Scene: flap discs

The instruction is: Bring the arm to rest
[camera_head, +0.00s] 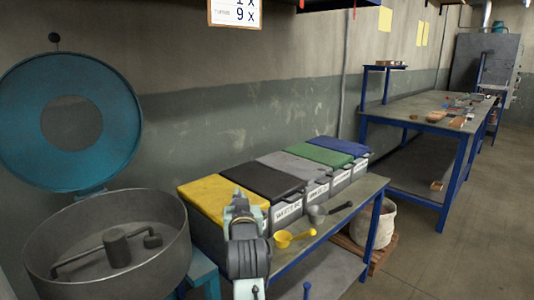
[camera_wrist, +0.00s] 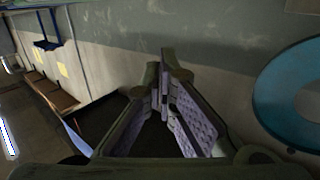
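My gripper shows in the wrist view (camera_wrist: 164,80) as two dark fingers with pale lavender textured pads. Its fingers converge toward the tips, and I cannot tell whether the tips touch. No object shows between them. In the head view my gripper (camera_head: 240,203) is raised in front of the yellow-lidded bin (camera_head: 205,193), at the left end of the row of bins. The fingers are small there and their gap is unclear.
A metal drum (camera_head: 150,265) with a raised blue ring lid (camera_head: 120,125) stands at left. A yellow scoop (camera_head: 290,238) and a grey scoop (camera_head: 335,210) lie on the bin table (camera_head: 350,207). A long blue-framed workbench (camera_head: 415,112) stands at back right. Floor at right is clear.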

